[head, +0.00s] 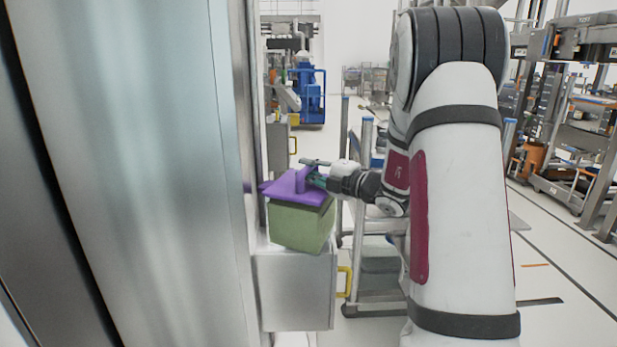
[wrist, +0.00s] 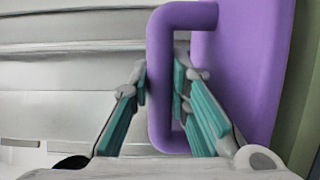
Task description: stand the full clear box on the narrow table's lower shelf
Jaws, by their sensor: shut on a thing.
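The box (head: 300,228) looks olive green with a purple lid (head: 285,190) and a raised purple handle. I cannot tell from this view whether its walls are clear. My gripper (head: 314,176) comes in from the right and is shut on the handle. In the wrist view, the fingers of my gripper (wrist: 161,85) sit on both sides of the upright bar of the purple handle (wrist: 185,14). The box's green side (wrist: 307,110) shows at the right edge there. The box is slightly tilted in the head view. I cannot make out the narrow table's lower shelf for sure.
A grey metal cabinet (head: 295,290) with a yellow handle (head: 344,282) is below the box; whether they touch is unclear. A large metal panel (head: 130,170) fills the left. A metal frame with shelves (head: 375,307) stands behind my arm. Open floor (head: 560,285) lies at right.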

